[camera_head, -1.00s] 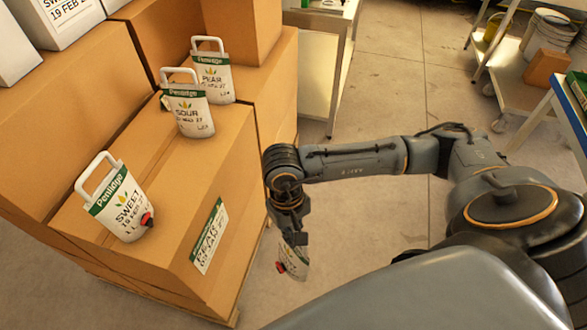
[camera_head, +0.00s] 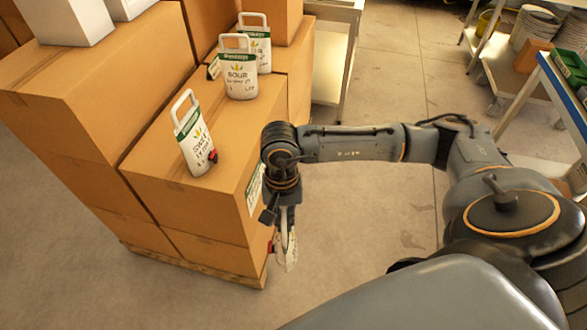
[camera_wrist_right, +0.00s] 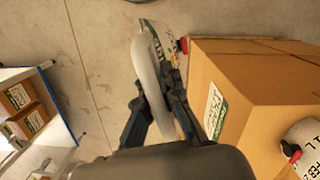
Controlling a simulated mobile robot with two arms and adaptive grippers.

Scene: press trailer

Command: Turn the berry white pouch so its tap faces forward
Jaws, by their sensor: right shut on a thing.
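My right gripper (camera_head: 284,207) is shut on the handle of a white pouch (camera_head: 289,254), which hangs below it beside the cardboard stack. The pouch shows narrow, nearly edge-on, in the head view. Its red tap (camera_head: 271,247) points left, towards the boxes. I cannot read its name, so I cannot confirm that it is the berry one. In the right wrist view the fingers (camera_wrist_right: 158,100) close around the pale handle (camera_wrist_right: 151,72). The pouch body (camera_wrist_right: 160,40) lies beyond it, with the red tap (camera_wrist_right: 183,45) on its right side, close to a box. My left gripper is not in view.
Pouches marked SWEET (camera_head: 197,146) and SOUR (camera_head: 239,76) stand on the cardboard stack (camera_head: 150,165), with another (camera_head: 258,50) behind. The stack rests on a wooden pallet (camera_head: 190,266). Shelving (camera_head: 530,65) stands at the right. The floor (camera_head: 385,240) right of the stack is clear.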

